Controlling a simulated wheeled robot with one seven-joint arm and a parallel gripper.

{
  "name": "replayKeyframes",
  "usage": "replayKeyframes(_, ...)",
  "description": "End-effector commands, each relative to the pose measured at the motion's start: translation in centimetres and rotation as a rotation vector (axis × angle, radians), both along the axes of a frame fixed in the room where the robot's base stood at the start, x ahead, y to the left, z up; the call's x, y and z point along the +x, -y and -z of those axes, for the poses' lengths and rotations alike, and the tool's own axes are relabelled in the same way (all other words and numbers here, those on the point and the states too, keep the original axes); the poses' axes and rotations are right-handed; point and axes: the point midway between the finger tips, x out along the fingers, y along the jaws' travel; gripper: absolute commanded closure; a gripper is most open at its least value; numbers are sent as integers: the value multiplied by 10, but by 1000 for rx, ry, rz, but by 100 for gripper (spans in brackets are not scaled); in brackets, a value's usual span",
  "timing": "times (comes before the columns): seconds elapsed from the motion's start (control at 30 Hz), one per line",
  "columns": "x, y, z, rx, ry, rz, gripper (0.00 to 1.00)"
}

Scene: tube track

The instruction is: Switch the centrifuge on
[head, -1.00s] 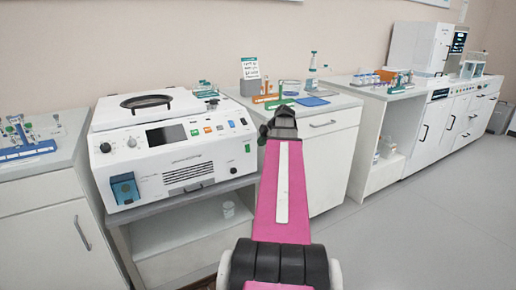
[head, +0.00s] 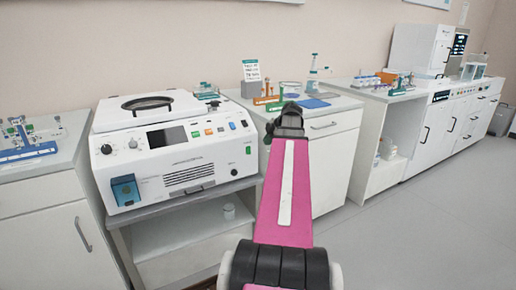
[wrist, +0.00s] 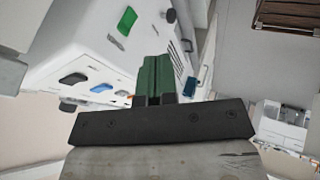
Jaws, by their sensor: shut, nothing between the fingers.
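The white centrifuge (head: 176,188) stands on a low grey stand at left in the head view, its round-windowed lid closed. In the wrist view the white housing (wrist: 90,45) fills the upper left, with a green button (wrist: 127,20) and a dark knob (wrist: 169,15). My gripper (wrist: 156,62) has green fingers shut together and empty, seen before the housing; contact cannot be told. The head view hides them.
A counter (head: 335,112) with a sign, racks and a blue tray stands right of the centrifuge. Another counter (head: 40,180) with glassware is at far left. A small cup (head: 229,211) sits on the shelf below. The floor (head: 430,220) at right is clear.

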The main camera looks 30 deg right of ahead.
Motion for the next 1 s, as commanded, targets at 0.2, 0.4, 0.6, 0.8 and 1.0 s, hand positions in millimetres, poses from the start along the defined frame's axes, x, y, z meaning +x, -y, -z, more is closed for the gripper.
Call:
replayKeyframes(0.2,0,0,1,0,0,0,100)
replayKeyframes(0.4,3,-2,6,0,-1,0,100)
replayKeyframes(0.6,15,-12,28,1,-2,-1,100)
replayKeyframes(0.8,31,-25,58,1,-2,0,100)
replayKeyframes(1.0,47,-37,87,0,-2,-1,100)
